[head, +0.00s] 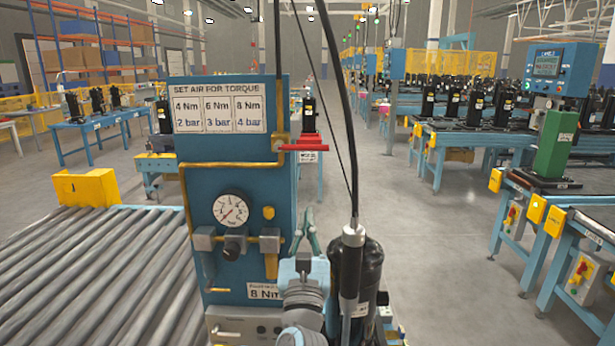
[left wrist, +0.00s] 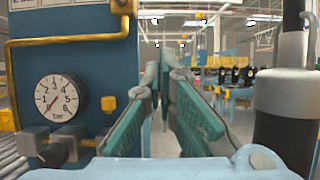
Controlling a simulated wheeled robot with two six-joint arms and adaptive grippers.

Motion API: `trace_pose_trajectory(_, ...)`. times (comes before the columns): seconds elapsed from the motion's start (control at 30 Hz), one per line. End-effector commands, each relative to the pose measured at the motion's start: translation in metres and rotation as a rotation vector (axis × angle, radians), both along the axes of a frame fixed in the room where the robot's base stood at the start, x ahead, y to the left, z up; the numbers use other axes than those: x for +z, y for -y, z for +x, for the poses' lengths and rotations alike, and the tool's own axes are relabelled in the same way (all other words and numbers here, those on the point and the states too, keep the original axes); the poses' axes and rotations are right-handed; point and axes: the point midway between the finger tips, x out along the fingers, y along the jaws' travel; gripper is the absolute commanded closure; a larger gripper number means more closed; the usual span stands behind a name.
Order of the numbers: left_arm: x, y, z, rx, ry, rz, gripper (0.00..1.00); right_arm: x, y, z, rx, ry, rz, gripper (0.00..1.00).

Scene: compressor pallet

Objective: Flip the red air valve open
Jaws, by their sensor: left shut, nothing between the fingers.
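The red air valve (head: 304,146) is a red handle on a brass fitting (head: 281,143) at the right edge of the blue panel (head: 235,180). The handle lies level and points right, across the pipe. My left gripper (head: 305,215) is below the handle and apart from it, beside the panel's right edge, pointing up and away. Its teal fingers are shut and empty; in the left wrist view (left wrist: 170,62) the tips come together. The red handle does not show in the left wrist view. My right gripper is not in view.
A pressure gauge (head: 231,209) and knob (head: 232,246) sit on the panel under a torque chart (head: 219,114). A black tool (head: 352,260) hangs on a hose close right of my gripper. A roller conveyor (head: 90,265) lies left. Open floor lies right of the tool.

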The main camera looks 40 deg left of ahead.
Motion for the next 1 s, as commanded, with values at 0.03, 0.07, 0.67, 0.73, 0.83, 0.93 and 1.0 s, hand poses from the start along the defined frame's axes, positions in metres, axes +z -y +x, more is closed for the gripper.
trace_pose_trajectory(0.03,0.000,0.000,0.000,0.000,0.000,-0.001,1.00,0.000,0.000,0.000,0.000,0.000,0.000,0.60)
trace_pose_trajectory(0.07,0.000,0.000,0.000,-0.001,0.000,-0.002,1.00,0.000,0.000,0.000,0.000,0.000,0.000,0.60)
trace_pose_trajectory(0.67,0.037,-0.048,0.063,0.000,0.000,-0.006,1.00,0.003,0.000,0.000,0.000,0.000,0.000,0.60)
trace_pose_trajectory(0.73,0.043,-0.056,0.073,0.000,0.001,-0.006,1.00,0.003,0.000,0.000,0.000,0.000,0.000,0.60)
trace_pose_trajectory(0.83,0.064,-0.053,0.069,-0.003,0.002,-0.008,1.00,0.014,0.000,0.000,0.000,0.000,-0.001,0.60)
trace_pose_trajectory(0.93,0.075,-0.051,0.067,-0.003,0.002,-0.008,1.00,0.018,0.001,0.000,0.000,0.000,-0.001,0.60)
trace_pose_trajectory(1.0,0.079,-0.051,0.066,-0.002,0.001,-0.008,1.00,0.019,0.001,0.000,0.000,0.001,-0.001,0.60)
